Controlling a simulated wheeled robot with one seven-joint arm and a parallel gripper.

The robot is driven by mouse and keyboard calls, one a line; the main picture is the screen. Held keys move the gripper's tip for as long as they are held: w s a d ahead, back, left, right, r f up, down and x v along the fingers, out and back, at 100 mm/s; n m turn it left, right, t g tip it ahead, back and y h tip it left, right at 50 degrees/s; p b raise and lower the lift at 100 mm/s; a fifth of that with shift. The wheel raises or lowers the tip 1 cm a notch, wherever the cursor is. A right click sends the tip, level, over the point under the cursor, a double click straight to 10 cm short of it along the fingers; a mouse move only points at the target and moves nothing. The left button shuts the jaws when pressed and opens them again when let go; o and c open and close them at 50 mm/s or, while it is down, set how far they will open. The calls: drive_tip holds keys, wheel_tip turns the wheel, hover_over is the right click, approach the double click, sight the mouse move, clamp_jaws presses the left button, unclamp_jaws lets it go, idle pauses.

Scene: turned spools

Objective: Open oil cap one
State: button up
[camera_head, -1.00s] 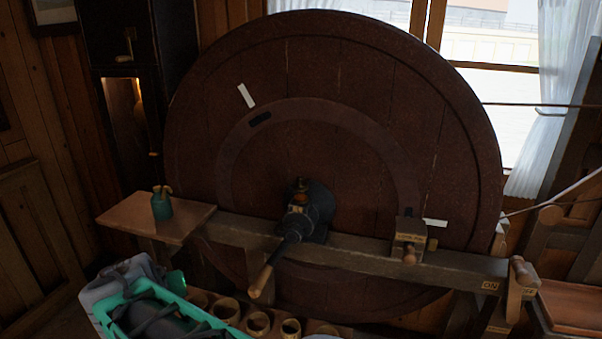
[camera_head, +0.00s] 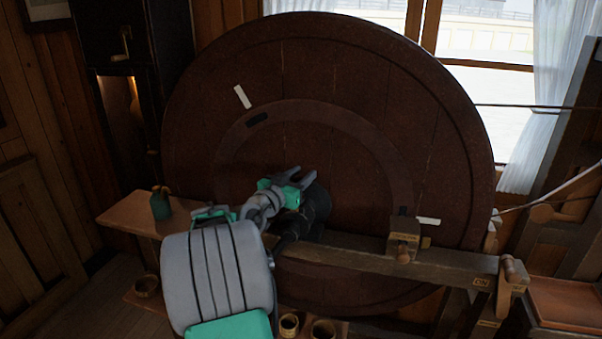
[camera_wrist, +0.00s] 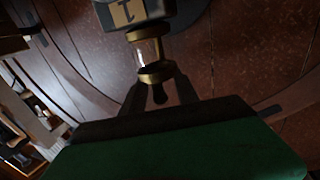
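Oil cap one is the brass cap (camera_wrist: 155,73) with a small dark knob (camera_wrist: 160,94) on a glass oil cup (camera_wrist: 147,50). The cup joins a dark block (camera_wrist: 131,12) marked 1, which shows upside down in the wrist view. My gripper (camera_head: 288,180) is at the hub in front of the big wheel, and hides the cap in the head view. In the wrist view its two dark fingers (camera_wrist: 160,79) stand apart on either side of the cap and knob, with gaps visible. The black bearing housing (camera_head: 314,208) shows partly behind my gripper.
The big brown wheel (camera_head: 340,90) stands close behind. A wooden beam (camera_head: 350,255) crosses in front of it, carrying a small wooden block (camera_head: 403,238). A teal oil can (camera_head: 160,204) stands on a side shelf (camera_head: 135,214). Wooden cups (camera_head: 289,325) sit low in front.

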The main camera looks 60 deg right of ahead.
clamp_jaws()
idle(0.3)
idle(0.3)
